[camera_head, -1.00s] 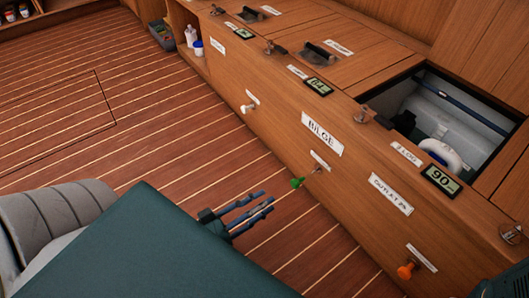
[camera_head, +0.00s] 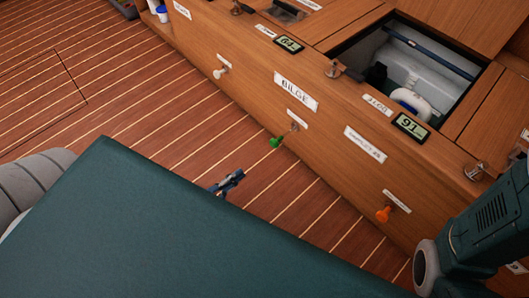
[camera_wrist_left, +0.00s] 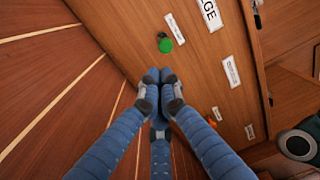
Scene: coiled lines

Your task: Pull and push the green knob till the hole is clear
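The green knob (camera_head: 276,142) sticks out of the wooden front on a stem, below the BILGE label (camera_head: 296,91). It also shows in the left wrist view (camera_wrist_left: 165,46), beside a small metal fitting (camera_wrist_left: 163,36). My left gripper (camera_head: 228,182) is in front of and below the knob, apart from it, partly hidden by my green body. In the left wrist view its blue fingers (camera_wrist_left: 159,85) come close together at the tips, with nothing seen between them. I cannot tell whether they are shut. My right gripper is out of view.
An open hatch (camera_head: 345,43) in the counter holds a white round part (camera_head: 410,100). A display (camera_head: 411,126) reads about 91. My right arm (camera_head: 490,235) is at lower right.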

